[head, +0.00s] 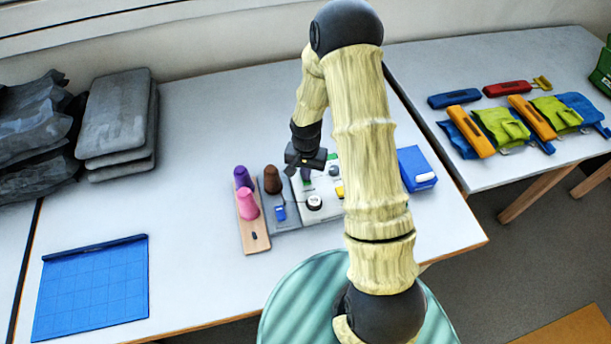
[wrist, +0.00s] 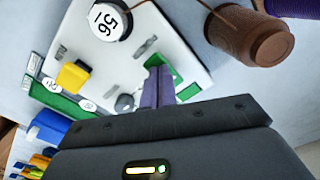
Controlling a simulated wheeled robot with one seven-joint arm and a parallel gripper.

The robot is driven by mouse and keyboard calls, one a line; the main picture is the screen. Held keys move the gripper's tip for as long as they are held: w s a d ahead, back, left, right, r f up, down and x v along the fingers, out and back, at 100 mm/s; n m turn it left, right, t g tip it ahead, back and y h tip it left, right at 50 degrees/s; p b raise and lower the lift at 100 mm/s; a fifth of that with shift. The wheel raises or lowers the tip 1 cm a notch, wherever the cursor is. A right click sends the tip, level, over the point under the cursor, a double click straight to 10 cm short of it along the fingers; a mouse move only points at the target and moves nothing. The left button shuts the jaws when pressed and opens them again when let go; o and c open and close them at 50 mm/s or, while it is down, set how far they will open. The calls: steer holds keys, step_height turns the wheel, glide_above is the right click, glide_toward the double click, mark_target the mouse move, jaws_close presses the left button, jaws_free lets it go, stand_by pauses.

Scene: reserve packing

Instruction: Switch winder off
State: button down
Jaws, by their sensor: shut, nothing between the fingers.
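The winder (head: 322,213) is a grey and white unit on the white table, and its white panel (wrist: 130,40) fills the upper part of the wrist view. My gripper (head: 306,174) is shut and empty above the panel. Its purple fingers (wrist: 157,86) hide part of the green patch; contact is unclear.
Purple (head: 242,177) and pink (head: 247,204) cones stand on a wooden board (head: 256,240) left of the winder. A blue box (head: 415,168) is at its right. A blue mat (head: 92,288) and grey stacked pads (head: 116,118) lie left.

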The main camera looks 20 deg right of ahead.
steer(key=shift+r+p, duration=2.65)
steer(key=shift+r, duration=0.8)
steer(key=shift+r, duration=0.1)
steer(key=s+r+n+t, duration=0.1)
steer(key=s+r+n, duration=0.2)
steer(key=s+r, duration=0.4)
steer(key=s+r+n+t, duration=0.1)
steer(key=s+r+n, duration=0.2)
steer(key=s+r, duration=0.4)
step_height(320, 180, up, 5)
steer(key=shift+s+r+t, duration=0.1)
steer(key=shift+s+t, duration=0.1)
steer(key=shift+t, duration=0.1)
